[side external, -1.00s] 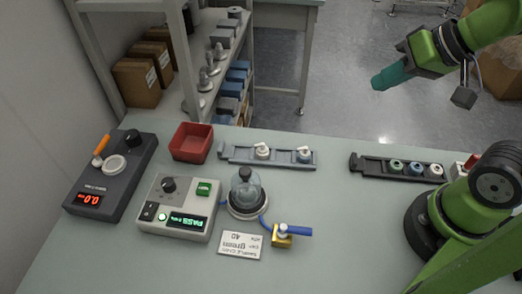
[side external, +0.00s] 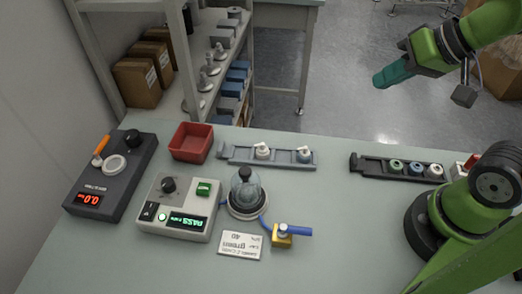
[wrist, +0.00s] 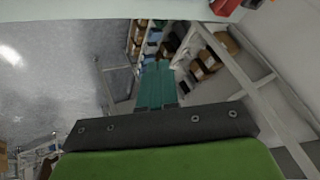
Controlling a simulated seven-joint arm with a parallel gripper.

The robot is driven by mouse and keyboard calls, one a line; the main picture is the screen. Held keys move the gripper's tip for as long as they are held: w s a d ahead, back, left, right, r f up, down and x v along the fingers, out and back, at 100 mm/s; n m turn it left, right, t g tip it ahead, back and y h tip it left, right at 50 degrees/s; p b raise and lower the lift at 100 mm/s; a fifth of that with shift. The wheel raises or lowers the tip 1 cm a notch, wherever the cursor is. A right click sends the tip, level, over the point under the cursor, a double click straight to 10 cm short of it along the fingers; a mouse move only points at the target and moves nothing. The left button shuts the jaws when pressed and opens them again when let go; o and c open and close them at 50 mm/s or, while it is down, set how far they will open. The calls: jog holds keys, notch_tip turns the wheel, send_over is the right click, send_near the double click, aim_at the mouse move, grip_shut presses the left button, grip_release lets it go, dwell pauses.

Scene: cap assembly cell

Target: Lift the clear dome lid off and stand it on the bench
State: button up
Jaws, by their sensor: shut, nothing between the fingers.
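The clear dome lid (side external: 252,190) with a dark knob on top sits on a round pale base (side external: 247,211) on the bench, in the middle of the side external view. A dark shape shows through the dome, too small to tell. My gripper (side external: 378,83), with teal fingers, is up at the right, high and well away from the dome. It is shut and empty. In the wrist view my teal fingers (wrist: 158,82) lie together; the dome is not in that view.
A tester with a green PASS display (side external: 188,222) stands left of the dome. Behind are a red bin (side external: 191,143) and a grey rack (side external: 280,158). A dark rack (side external: 380,166) is right. Bench between is clear.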

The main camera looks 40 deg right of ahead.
jog(key=o, duration=1.6)
jog(key=shift+o, duration=0.2)
jog(key=n+g+h, duration=0.2)
jog(key=n+g, duration=0.5)
jog(key=n, duration=0.7)
send_near(246, 167)
notch_tip(246, 167, down, 8)
jog(key=shift+r, duration=0.15)
jog(key=shift+s+a+f, duration=0.1)
jog(key=shift+a+f, duration=0.05)
jog(key=shift+f, duration=1.15)
jog(key=shift+s+a+f, duration=0.1)
jog(key=shift+a+f, duration=0.05)
jog(key=shift+f, duration=1.2)
